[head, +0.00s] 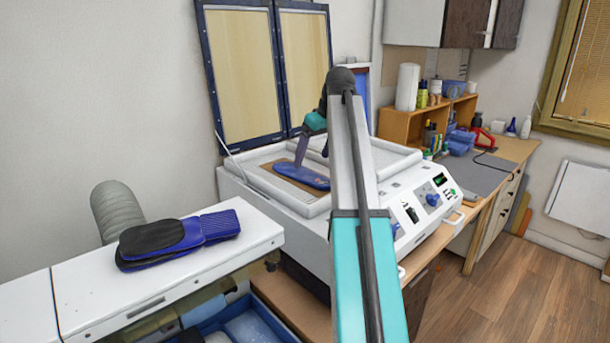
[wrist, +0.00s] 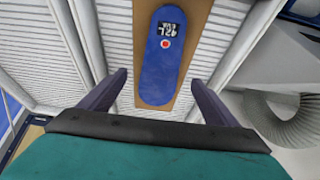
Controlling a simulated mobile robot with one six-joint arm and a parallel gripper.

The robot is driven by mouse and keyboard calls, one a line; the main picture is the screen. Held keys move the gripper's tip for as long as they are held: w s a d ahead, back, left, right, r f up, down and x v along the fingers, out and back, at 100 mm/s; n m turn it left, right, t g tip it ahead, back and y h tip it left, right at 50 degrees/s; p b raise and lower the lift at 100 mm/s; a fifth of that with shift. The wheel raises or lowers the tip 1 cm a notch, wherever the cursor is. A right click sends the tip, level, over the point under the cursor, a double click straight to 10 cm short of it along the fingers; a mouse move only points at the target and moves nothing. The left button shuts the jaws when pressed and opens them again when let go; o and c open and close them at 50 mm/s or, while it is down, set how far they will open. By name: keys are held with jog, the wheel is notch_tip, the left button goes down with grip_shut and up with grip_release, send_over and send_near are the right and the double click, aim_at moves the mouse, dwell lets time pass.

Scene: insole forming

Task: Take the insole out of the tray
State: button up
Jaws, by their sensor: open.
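The blue insole (head: 296,177) lies flat on a brown board (head: 318,198) in the left tray (head: 248,172) of the white forming machine. In the wrist view the insole (wrist: 163,70) shows a dark label with white marks and a red dot. The brown board (wrist: 203,25) reaches out past it on both sides. My gripper (wrist: 150,85) is open, its two fingers apart on either side of the insole's near end. In the head view my gripper (head: 301,152) points down at the insole. No contact between fingers and insole can be made out.
The machine's two framed lids (head: 240,75) stand open behind the trays. A cluttered workbench (head: 505,155) stands at the right.

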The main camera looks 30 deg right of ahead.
aim_at(305, 175)
jog(key=shift+w+f, duration=0.2)
jog(key=shift+f, duration=0.25)
jog(key=shift+p+x, duration=1)
jog(key=shift+x, duration=0.25)
jog(key=shift+p+x, duration=0.35)
jog(key=shift+x, duration=1)
jog(key=shift+a, duration=0.15)
jog(key=c, duration=1.1)
